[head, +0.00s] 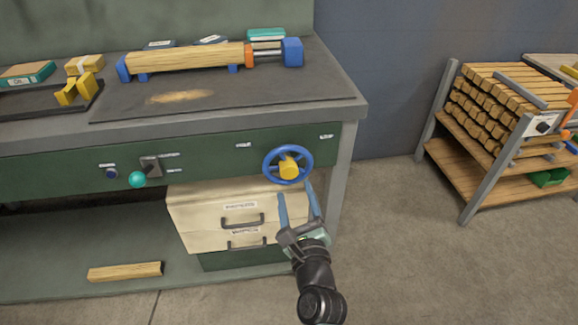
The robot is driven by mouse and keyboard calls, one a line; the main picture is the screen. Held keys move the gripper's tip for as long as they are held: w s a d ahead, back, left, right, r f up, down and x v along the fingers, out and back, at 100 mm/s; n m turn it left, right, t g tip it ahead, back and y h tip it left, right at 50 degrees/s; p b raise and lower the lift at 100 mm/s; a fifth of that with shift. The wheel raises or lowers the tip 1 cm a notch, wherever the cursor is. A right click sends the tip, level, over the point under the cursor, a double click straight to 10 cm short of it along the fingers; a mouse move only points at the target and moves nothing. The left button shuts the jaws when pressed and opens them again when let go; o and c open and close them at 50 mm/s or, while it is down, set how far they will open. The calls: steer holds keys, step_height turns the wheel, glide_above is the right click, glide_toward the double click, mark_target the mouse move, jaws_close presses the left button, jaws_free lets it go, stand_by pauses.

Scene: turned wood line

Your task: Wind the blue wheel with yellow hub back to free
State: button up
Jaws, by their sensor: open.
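The blue wheel with a yellow hub (288,165) is mounted on the green front panel of the bench, near its right end. Small white labels sit on the panel to either side of it; their text is too small to read. My gripper (298,188) is just below the wheel with its two blue-grey fingers spread and pointing up toward the rim. Nothing shows between the fingers. I cannot tell whether the fingertips touch the rim. On the bench top, a wooden spindle blank (190,57) lies between blue end blocks, with an orange and metal part at its right end.
A lever with a teal knob (137,180) sticks out of the panel at the left. Cream drawers (205,214) stand under the bench behind my gripper. A wood piece (125,272) lies on the lower shelf. A rack of timber (490,110) stands at right; floor between is clear.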

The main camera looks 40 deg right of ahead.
mark_target(290, 174)
steer(key=b+x, duration=0.3)
steer(key=x, duration=0.5)
steer(key=shift+w, duration=0.15)
jaws_close()
